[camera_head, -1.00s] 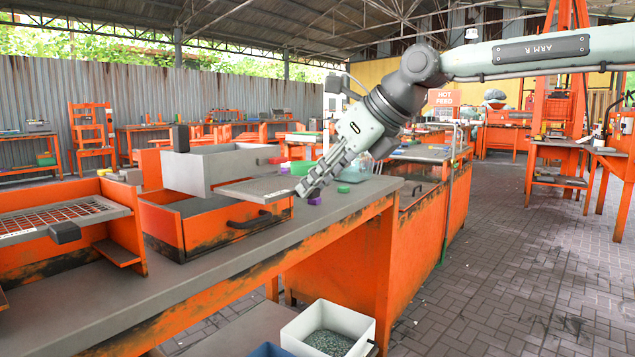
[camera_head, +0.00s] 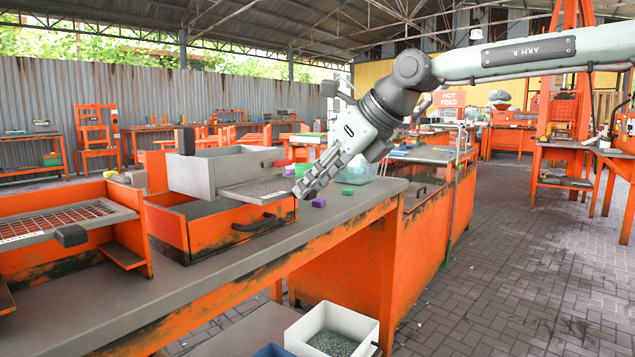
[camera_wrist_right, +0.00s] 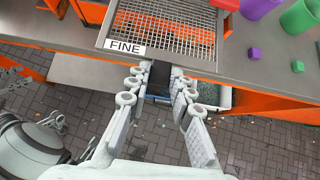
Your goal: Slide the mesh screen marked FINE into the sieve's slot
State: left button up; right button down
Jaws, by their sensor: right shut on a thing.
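My right gripper (camera_head: 304,189) is shut on the dark handle tab (camera_wrist_right: 160,76) of a mesh screen. The screen (camera_head: 255,190) has a grey frame, and its white label (camera_wrist_right: 124,46) reads FINE in the right wrist view. It lies roughly flat at the open right front of the sieve, a grey box (camera_head: 200,178) on an orange base (camera_head: 168,232). I cannot tell whether its far edge is inside the slot; that end is cut off in the wrist view.
Another mesh screen (camera_head: 65,221) with a dark handle rests in an orange rack (camera_head: 130,232) at left. A purple block (camera_head: 319,203) and green block (camera_head: 347,191) lie right of the sieve on the bench (camera_head: 225,266). A white bin (camera_head: 331,320) of granules stands below.

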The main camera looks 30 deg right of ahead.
aim_at(257, 183)
jog(key=shift+w+a+p, duration=0.5)
jog(key=shift+w+a, duration=0.3)
jog(key=shift+w, duration=1.05)
jog(key=shift+w+a+p, duration=0.45)
jog(key=shift+w+a, duration=0.3)
jog(key=shift+w, duration=1.05)
jog(key=shift+w+a+p, duration=0.5)
jog(key=shift+w+a, duration=0.3)
jog(key=shift+w, duration=1.05)
jog(key=c, duration=1.3)
grip_release()
jog(key=shift+o, duration=0.2)
jog(key=v, duration=1.2)
jog(key=shift+s, duration=0.1)
